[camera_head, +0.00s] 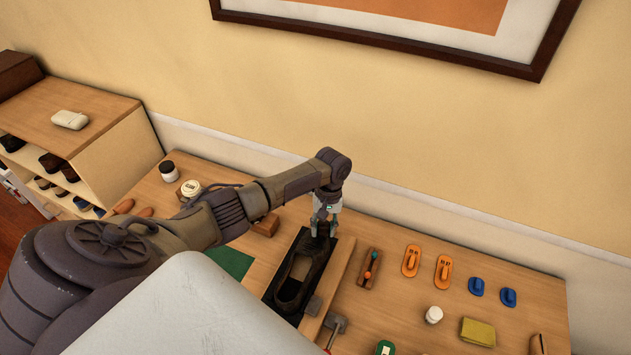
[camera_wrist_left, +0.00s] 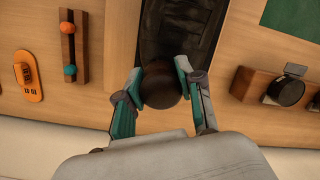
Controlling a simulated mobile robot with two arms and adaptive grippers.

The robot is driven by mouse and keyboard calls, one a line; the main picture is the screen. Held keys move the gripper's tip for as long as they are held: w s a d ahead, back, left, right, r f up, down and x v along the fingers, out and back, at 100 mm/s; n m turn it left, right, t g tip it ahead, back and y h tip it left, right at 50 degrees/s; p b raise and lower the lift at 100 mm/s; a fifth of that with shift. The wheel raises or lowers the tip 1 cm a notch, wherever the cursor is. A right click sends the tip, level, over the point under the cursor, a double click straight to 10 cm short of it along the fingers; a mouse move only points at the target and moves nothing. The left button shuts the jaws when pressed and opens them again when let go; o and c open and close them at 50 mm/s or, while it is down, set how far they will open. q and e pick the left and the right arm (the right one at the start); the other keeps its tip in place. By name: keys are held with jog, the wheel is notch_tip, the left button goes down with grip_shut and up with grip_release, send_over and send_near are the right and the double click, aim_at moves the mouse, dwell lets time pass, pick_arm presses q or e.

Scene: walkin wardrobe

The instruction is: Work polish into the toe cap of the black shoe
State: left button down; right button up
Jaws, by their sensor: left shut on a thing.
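The black shoe (camera_head: 287,292) lies along a dark board on the bench, its toe end toward the wall. It shows in part in the left wrist view (camera_wrist_left: 178,30). My left gripper (camera_head: 322,224) is over the toe end, pointing down. In the left wrist view my left gripper (camera_wrist_left: 161,84) is shut on a dark brown round applicator (camera_wrist_left: 161,90), one finger on each side. The applicator covers the toe cap there, so I cannot tell whether it touches the leather. My right gripper is not in view.
A wooden rail (camera_head: 342,275) runs beside the shoe. A rack (camera_head: 369,270) with coloured knobs, orange holders (camera_head: 411,261), blue pieces (camera_head: 476,286), a white jar (camera_head: 433,315) and a yellow sponge (camera_head: 478,332) stand to the right. A dark round tin (camera_wrist_left: 287,92) stands by a wooden block.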

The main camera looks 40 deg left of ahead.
aim_at(324, 225)
pick_arm(q)
jog(key=shift+s+d+r, duration=0.15)
jog(key=shift+s+d, duration=0.3)
jog(key=shift+s, duration=0.3)
jog(key=shift+s+a, duration=0.25)
jog(key=shift+a, duration=0.8)
jog(key=shift+s+a, duration=0.25)
jog(key=shift+a, duration=0.75)
jog(key=shift+w+d, duration=0.2)
jog(key=shift+d, duration=0.85)
jog(key=shift+w+d, duration=0.2)
jog(key=shift+d, duration=0.85)
jog(key=shift+v, duration=3)
jog(key=shift+w+a, duration=0.15)
jog(key=shift+v, duration=1.5)
